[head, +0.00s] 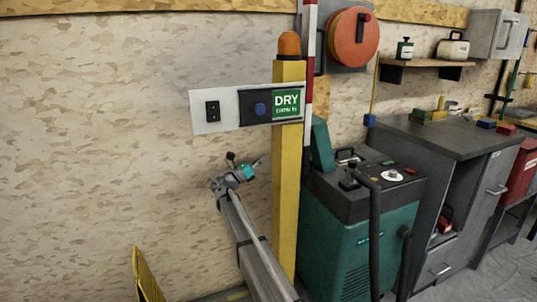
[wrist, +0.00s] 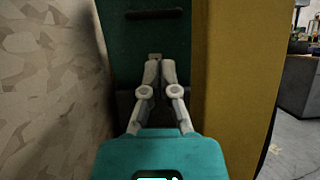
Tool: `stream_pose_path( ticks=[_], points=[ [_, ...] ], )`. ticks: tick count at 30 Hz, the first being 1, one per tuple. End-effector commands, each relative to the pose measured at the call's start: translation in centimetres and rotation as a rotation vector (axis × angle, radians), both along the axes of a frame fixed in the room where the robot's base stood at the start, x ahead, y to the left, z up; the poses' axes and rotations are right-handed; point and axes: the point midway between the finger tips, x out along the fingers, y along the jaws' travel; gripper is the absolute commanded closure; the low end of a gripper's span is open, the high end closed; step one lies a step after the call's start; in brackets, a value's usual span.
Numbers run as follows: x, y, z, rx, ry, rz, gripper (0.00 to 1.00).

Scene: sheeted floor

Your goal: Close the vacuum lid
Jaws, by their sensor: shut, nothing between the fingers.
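The vacuum (head: 345,240) is a teal machine with a dark top, standing right of the yellow post in the head view. Its teal lid (head: 322,146) stands raised, nearly upright, at the back left of the top. My gripper (head: 261,160) is left of the post, near the wall, apart from the lid in that view. In the wrist view my gripper (wrist: 160,64) is shut and empty, its fingertips together. Ahead of them is a dark green panel (wrist: 152,35) with a dark slot; I cannot tell whether it is the lid or whether the fingertips touch it.
The yellow post (head: 289,170) stands between my gripper and the vacuum, and close on the right in the wrist view (wrist: 235,80). The wall (wrist: 45,90) is close on the left. A black hose (head: 375,220) hangs over the vacuum's front. A grey cabinet (head: 440,135) stands to its right.

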Motion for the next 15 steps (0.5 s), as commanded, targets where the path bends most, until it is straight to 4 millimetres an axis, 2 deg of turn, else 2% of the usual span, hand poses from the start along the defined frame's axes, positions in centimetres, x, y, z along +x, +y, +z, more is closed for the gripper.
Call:
stream_pose_path(
  ticks=[15],
  points=[
    [1.9, -6.0, 3.8, 0.0, 0.0, -0.002, 1.0]
  ],
)
